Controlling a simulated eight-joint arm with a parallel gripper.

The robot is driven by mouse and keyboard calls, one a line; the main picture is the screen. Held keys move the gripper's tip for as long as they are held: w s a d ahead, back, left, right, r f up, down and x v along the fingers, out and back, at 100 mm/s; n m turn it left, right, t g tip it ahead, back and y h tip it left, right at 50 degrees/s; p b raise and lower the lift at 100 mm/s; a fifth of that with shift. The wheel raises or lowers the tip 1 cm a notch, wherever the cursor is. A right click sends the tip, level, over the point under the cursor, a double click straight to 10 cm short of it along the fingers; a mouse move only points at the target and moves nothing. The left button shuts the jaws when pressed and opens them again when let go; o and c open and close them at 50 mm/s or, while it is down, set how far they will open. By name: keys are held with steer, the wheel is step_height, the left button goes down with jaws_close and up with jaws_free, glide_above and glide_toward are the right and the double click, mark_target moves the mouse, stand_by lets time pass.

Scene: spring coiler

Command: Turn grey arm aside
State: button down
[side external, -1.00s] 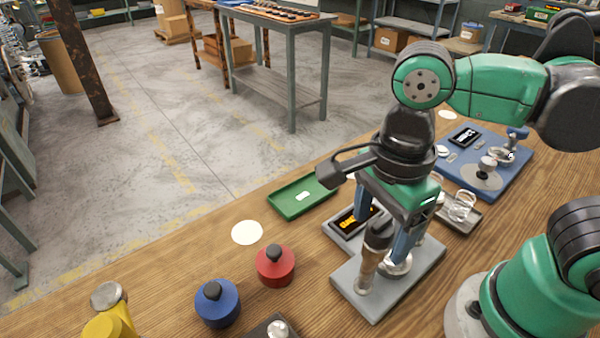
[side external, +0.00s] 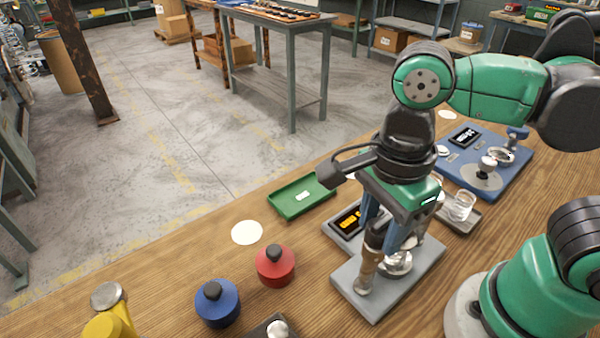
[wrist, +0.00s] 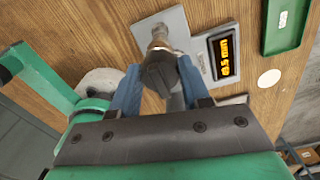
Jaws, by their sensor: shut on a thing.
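A light grey base plate (side external: 378,303) lies on the wooden bench and carries an upright copper-brown post (side external: 367,270) and a round silvery part (side external: 398,263). My gripper (side external: 388,240) points down over this plate. In the wrist view, its blue fingers stand on either side of a dark grey piece above the post, which I take to be the grey arm (wrist: 160,74). My gripper is shut on it. The fingers and wrist hide much of the arm in the side view.
An orange-lit display (side external: 346,217) stands just behind the plate. A green tray (side external: 285,208), red knobbed weight (side external: 275,268) and blue weight (side external: 217,305) are to the left. A clear coil on a grey tray (side external: 458,224) and a blue station (side external: 515,175) are to the right.

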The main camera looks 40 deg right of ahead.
stand_by(0.9)
steer(key=n, duration=0.4)
steer(key=shift+n, duration=0.4)
steer(key=n, duration=0.4)
steer(key=shift+n, duration=0.3)
steer(key=n, duration=0.4)
steer(key=shift+n, duration=2.2)
steer(key=shift+c, duration=2.1)
jaws_free()
steer(key=shift+r, duration=2.85)
